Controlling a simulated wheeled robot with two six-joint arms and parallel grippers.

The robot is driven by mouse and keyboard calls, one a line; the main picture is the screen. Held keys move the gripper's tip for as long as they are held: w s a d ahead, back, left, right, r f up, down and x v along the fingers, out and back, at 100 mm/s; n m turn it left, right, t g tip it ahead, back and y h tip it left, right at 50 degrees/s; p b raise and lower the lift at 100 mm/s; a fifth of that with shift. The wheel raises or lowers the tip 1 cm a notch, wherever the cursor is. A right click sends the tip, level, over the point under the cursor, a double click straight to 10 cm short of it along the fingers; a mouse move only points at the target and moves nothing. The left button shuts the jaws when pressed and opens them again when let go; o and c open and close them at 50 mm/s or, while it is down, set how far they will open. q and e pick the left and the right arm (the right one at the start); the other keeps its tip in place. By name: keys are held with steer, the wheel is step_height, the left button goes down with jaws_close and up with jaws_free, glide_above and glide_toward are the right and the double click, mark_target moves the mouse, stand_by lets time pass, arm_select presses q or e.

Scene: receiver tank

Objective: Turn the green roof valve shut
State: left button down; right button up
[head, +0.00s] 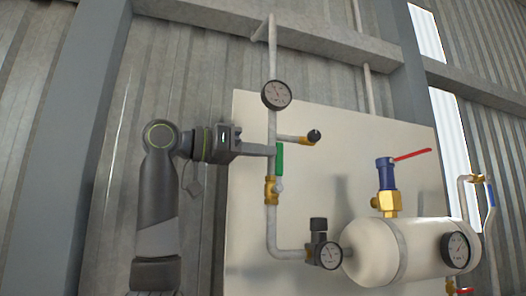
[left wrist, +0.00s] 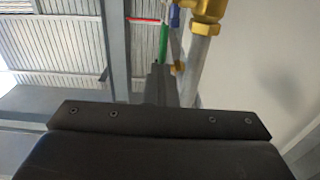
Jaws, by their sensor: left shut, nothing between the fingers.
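The green valve handle (head: 280,158) stands upright, along the vertical pipe, above a brass valve body (head: 271,190). In the left wrist view a green strip (left wrist: 164,42), likely the same handle, shows just beyond my fingers. My left gripper (head: 271,151) comes in level from the left, its fingertips at the pipe beside the upper part of the handle. Its fingers (left wrist: 158,85) are shut with nothing between them. I cannot tell whether they touch the handle. My right gripper is in neither view.
A round gauge (head: 276,95) sits on the pipe above, and a brass side branch with a black knob (head: 314,136) juts right. A cream tank (head: 400,250) with a blue valve and red lever (head: 412,154) stands lower right. A pale panel (head: 245,215) backs the pipes.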

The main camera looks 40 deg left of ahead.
arm_select(q)
steer(key=shift+w+d, duration=0.15)
steer(key=shift+w, duration=0.2)
steer(key=c, duration=1.8)
jaws_free()
steer(key=shift+c, duration=0.2)
steer(key=shift+w+f, duration=0.15)
steer(key=shift+f, duration=0.1)
steer(key=shift+s+a, duration=0.25)
steer(key=shift+a, duration=0.1)
steer(key=shift+s, duration=0.1)
